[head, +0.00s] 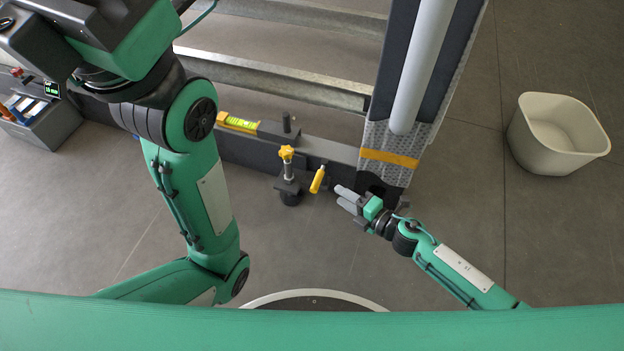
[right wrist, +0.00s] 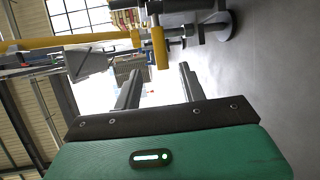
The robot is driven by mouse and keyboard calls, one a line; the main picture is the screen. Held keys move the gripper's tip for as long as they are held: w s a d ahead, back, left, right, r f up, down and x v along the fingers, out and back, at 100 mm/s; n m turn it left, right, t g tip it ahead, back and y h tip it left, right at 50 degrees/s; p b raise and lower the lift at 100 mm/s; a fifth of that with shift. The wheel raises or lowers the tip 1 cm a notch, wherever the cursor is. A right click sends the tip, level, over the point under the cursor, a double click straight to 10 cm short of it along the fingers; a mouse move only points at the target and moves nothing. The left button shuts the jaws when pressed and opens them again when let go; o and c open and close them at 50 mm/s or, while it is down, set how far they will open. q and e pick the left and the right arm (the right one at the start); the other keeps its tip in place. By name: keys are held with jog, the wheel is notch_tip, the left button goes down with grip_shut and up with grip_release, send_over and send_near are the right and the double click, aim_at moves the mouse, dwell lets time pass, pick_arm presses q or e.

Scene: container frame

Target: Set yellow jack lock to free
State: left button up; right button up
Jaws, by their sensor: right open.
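The yellow jack lock (head: 317,181) is a short yellow lever on the dark frame beam, tilted and hanging beside the jack. The jack (head: 289,180) has a yellow star knob (head: 287,152) on top of a metal screw and a dark foot below. My right gripper (head: 346,199) is open and empty, just right of the lever and apart from it. In the right wrist view a yellow lever (right wrist: 159,48) stands beyond the open fingers, roughly between them. My left arm crosses the left of the head view; its gripper does not show.
A dark beam (head: 235,150) carries a yellow spirit level (head: 238,123). A post with a yellow-orange strap (head: 389,158) rises close to my right gripper. A white bin (head: 556,135) stands at right, a grey tool box (head: 38,118) at left. The floor in front is clear.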

aim_at(315, 181)
jog(key=b+x, duration=0.4)
jog(key=x, duration=0.7)
jog(key=shift+d+f, duration=0.1)
jog(key=shift+f, duration=0.05)
jog(key=shift+w+a, duration=0.4)
jog(key=shift+a, duration=0.1)
grip_shut()
